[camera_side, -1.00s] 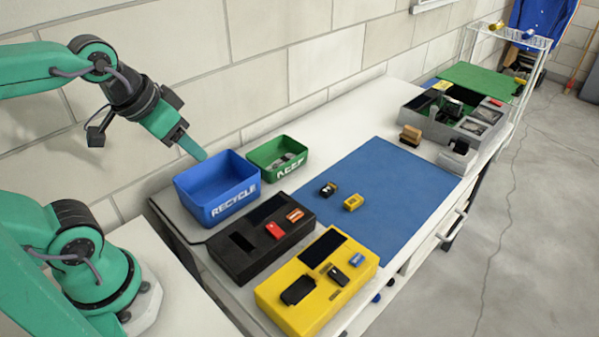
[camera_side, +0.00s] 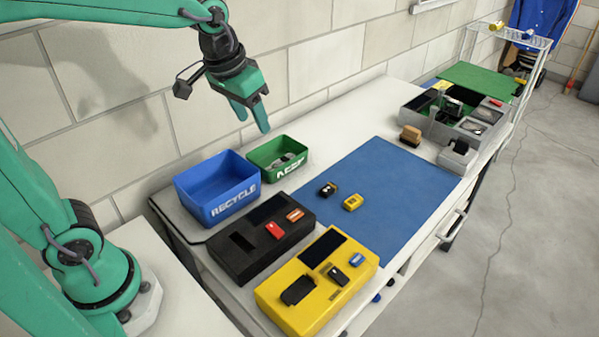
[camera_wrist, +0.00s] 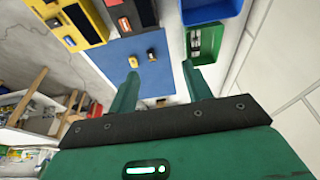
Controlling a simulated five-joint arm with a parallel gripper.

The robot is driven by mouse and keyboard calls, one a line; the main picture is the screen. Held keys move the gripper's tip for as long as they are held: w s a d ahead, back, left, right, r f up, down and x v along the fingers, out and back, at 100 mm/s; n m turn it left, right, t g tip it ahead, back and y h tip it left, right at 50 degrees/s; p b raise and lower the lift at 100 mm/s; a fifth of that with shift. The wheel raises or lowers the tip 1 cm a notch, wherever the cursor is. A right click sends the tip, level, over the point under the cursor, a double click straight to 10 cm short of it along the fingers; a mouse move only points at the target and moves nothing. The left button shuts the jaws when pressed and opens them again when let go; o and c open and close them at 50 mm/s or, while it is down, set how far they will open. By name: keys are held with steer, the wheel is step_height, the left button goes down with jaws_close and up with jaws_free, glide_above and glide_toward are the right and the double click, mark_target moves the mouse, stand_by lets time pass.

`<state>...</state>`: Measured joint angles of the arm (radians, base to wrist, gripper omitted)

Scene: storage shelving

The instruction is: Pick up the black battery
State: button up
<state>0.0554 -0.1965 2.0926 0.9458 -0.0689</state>
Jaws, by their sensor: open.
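A small black battery (camera_side: 327,189) with a lighter patch on it lies on the blue mat (camera_side: 400,195). It also shows in the wrist view (camera_wrist: 151,54). A yellow battery (camera_side: 352,203) lies close beside it on the mat, apart from it. Another black block (camera_side: 338,275) sits on the yellow box. My gripper (camera_side: 252,120) is open and empty, high above the table near the wall, with its fingers pointing down. It is to the left of the mat's batteries and well above them. In the wrist view both batteries appear between and beyond the fingertips (camera_wrist: 160,69).
A blue RECYCLE bin (camera_side: 180,190) and a green KEEP bin (camera_side: 258,168) stand by the wall. A black box (camera_side: 235,265) and a yellow box (camera_side: 310,318) stand at the front with small coloured blocks on them. A grey organiser (camera_side: 415,120) is at the back. Much of the mat is clear.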

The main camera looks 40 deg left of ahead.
steer(key=w+d+f+g, duration=0.25)
steer(key=w+f, duration=0.35)
steer(key=w, duration=0.5)
glide_above(329, 187)
steer(key=shift+g, duration=0.45)
step_height(329, 187, down, 11)
steer(key=shift+d+f, duration=0.1)
steer(key=shift+s+f, duration=0.1)
steer(key=shift+f, duration=3.8)
steer(key=c, duration=1.1)
steer(key=shift+o, duration=0.2)
steer(key=shift+r, duration=0.15)
